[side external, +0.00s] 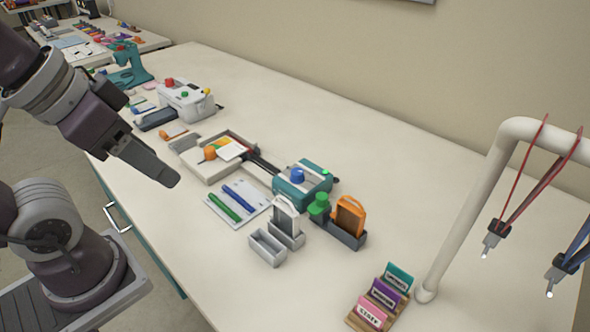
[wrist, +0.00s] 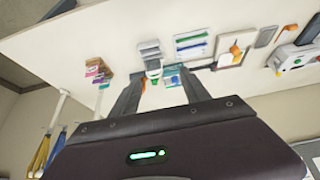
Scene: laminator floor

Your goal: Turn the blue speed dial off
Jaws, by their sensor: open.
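The blue speed dial (side external: 297,174) stands on top of a small teal and white machine (side external: 316,181) near the middle of the table. In the wrist view this machine (wrist: 172,80) shows small between my fingers, and its dial's setting is too small to read. My gripper (side external: 168,176) is open and empty. It is in the air left of the machine in the side view, well apart from the dial. Both fingers of my gripper (wrist: 160,74) also show in the wrist view.
A green knob (side external: 319,204) and an orange tag (side external: 350,216) stand close beside the machine. Grey holders (side external: 268,248), a pen tray (side external: 238,203), a shallow box (side external: 206,165) and a white machine with coloured knobs (side external: 187,103) lie around. The table's back right is clear.

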